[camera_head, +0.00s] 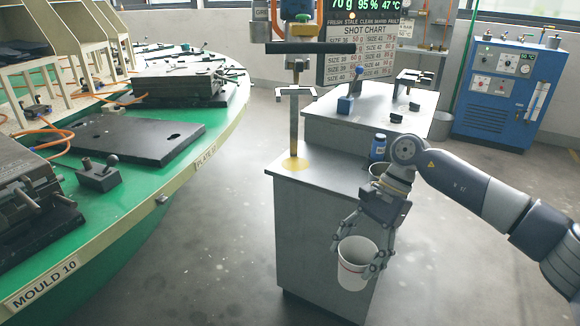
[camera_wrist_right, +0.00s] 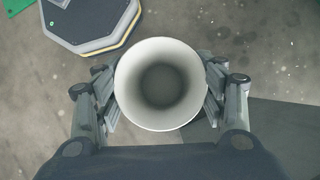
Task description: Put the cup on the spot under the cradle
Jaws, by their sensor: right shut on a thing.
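A white cup (camera_head: 355,264) with a thin red line is held in my right gripper (camera_head: 362,256), in front of the cabinet and below its top. In the right wrist view the cup (camera_wrist_right: 161,84) is seen from above, open and apparently empty, with a finger of the right gripper (camera_wrist_right: 160,98) against each side. The cradle (camera_head: 295,91) is a pale bracket on a post at the back of the cabinet top. A yellow round spot (camera_head: 295,164) lies on the cabinet top below it, clear of any cup. My left gripper is out of view.
A blue jar (camera_head: 378,147) and a dark-rimmed container (camera_head: 378,170), partly hidden by my right arm, stand on the cabinet top (camera_head: 330,178). The green carousel (camera_head: 215,125) with moulds is at the left. A blue machine (camera_head: 508,90) stands at the back right.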

